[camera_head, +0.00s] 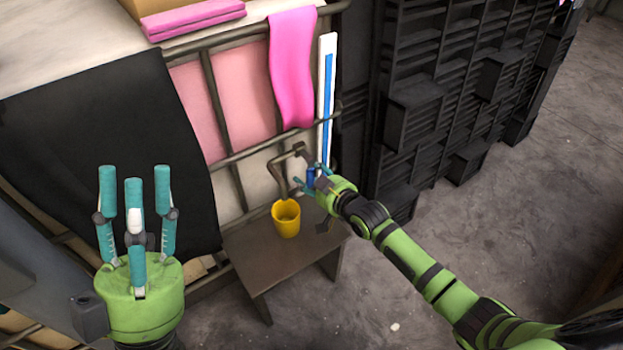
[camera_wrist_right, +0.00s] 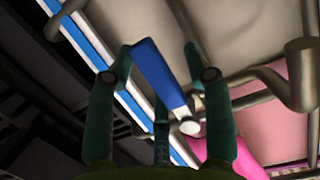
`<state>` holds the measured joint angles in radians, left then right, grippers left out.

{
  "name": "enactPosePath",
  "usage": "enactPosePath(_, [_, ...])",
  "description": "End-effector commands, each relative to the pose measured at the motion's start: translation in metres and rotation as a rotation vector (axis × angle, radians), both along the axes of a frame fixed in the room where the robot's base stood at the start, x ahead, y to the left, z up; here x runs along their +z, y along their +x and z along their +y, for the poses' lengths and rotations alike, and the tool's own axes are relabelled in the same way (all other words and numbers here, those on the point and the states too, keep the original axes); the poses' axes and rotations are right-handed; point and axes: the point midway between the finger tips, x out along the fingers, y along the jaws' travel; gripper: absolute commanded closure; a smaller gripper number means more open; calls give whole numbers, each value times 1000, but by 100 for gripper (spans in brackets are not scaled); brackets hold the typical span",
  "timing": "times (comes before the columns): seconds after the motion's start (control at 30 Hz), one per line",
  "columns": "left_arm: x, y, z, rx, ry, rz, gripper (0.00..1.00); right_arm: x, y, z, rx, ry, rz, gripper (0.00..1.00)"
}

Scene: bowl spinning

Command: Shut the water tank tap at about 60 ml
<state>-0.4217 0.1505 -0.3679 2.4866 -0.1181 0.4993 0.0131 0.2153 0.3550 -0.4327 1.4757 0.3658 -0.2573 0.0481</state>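The tap's blue handle (camera_head: 311,178) is at the end of the bent metal spout pipe (camera_head: 284,168). In the right wrist view the blue handle (camera_wrist_right: 158,72) lies between the spread fingers of my right gripper (camera_wrist_right: 160,52). The left fingertip is close to it; I cannot tell if they touch. My right gripper (camera_head: 318,174) is open around the handle in the head view. A yellow cup (camera_head: 286,222) stands upright below the spout; its water level cannot be read. My left gripper (camera_head: 135,185) is open and empty, fingers up, at the left.
The cup stands on a grey stool (camera_head: 255,262). A white strip with a blue column (camera_head: 327,110) runs up beside the tank frame. Pink cloth (camera_head: 290,70) and dark cloth (camera_head: 110,140) hang on the rails. Black crates (camera_head: 430,110) are stacked at right; floor is free at right.

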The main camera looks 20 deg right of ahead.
Motion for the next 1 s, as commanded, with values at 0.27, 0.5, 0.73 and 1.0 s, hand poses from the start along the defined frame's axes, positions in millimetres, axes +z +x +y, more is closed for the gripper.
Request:
enactPosePath(0.27, [0,0,0,0,0,0,60,-2,0,-3,-4,-4,4,49])
enactPosePath(0.5, [24,0,0,0,0,0,60,8,-16,-10,-5,-6,8,49])
enactPosePath(0.73, [46,0,0,0,0,0,60,16,-36,-17,-5,-6,8,49])
enactPosePath(1.0, [70,0,0,0,0,0,60,25,-60,-26,-5,-6,8,49])
